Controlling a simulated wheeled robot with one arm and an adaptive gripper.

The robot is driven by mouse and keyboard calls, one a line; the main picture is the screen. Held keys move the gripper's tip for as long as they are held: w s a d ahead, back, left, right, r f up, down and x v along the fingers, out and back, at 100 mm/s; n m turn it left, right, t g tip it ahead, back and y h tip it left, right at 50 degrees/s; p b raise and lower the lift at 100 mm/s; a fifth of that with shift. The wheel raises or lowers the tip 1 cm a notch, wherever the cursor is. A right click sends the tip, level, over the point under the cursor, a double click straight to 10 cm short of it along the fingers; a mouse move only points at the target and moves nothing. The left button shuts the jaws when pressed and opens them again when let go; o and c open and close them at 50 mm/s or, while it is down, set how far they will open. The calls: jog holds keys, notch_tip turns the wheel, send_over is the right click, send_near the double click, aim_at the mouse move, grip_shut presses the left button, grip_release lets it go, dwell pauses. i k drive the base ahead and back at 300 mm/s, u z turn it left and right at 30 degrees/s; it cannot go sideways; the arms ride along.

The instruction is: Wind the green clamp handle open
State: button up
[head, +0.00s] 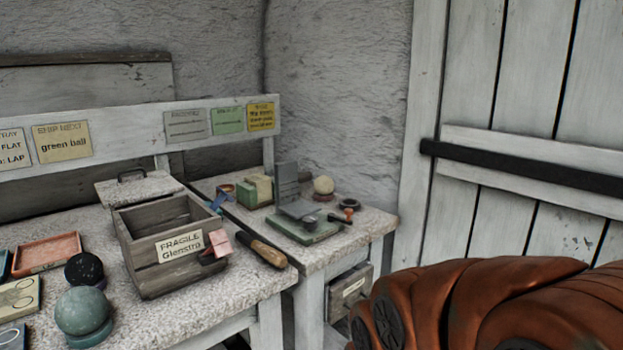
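A green clamp-like device (308,231) sits on the right-hand bench, with a green base, a grey plate on top and an upright grey plate behind. I cannot tell from this view how far the clamp is wound. My gripper is not in view. An orange-brown segmented part, probably my arm, fills the lower right, in front of the door and close to the bench's right side.
A wooden crate (146,276) labelled fragile stands on the left-hand bench. A wooden-handled tool (263,251) lies at that bench's right edge. A green ball (83,310) rests on a round stand.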

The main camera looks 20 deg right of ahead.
aim_at(305, 177)
jog(key=z, duration=1.3)
jog(key=i, duration=0.95)
jog(key=u, duration=1.55)
